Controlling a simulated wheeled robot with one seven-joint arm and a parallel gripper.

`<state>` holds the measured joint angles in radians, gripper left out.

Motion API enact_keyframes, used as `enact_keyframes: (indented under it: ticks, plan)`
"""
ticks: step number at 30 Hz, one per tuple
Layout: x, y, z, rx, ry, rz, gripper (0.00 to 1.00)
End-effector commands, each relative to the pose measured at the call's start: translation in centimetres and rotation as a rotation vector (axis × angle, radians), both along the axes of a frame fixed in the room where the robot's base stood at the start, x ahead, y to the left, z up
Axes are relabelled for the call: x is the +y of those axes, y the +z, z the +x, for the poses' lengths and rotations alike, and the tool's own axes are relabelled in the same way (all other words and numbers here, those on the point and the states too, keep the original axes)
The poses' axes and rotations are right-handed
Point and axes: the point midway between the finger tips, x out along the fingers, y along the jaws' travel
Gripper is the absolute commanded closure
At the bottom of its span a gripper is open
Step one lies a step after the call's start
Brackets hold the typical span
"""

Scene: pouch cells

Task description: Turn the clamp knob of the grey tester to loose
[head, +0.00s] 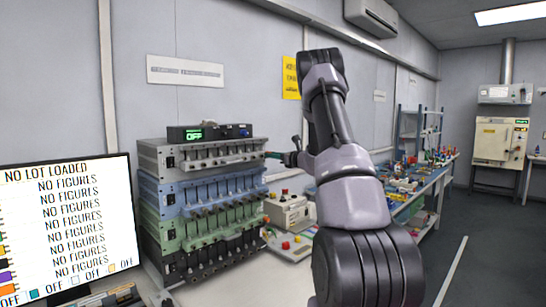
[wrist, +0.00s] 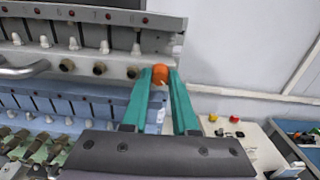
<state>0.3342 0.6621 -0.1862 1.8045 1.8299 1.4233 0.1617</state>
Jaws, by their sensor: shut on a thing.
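The grey tester (head: 203,160) is the top unit of a stack of testers. Its front also fills the upper left of the wrist view (wrist: 112,62). An orange knob (wrist: 159,74) sits near the right end of its front, between the green fingers of my gripper (wrist: 161,78). My gripper is shut on this knob, and the fingers partly cover its sides. In the head view my gripper (head: 273,155) is at the right end of the grey tester, and the knob cannot be made out there. The knob's setting cannot be read.
Blue (head: 210,190), green (head: 212,220) and black (head: 215,253) testers are stacked below. A small box with a green display (head: 205,133) sits on top. A monitor (head: 65,225) stands at left. A beige device (head: 288,211) stands right of the stack.

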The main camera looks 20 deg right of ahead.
Motion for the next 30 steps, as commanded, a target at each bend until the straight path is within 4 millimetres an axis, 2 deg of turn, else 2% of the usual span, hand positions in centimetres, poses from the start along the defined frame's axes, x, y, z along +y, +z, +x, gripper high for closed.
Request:
enact_keyframes:
  ticks: [30]
  plan:
    - [-0.02,-0.16,-0.06,-0.326,0.000,-0.907,1.00]
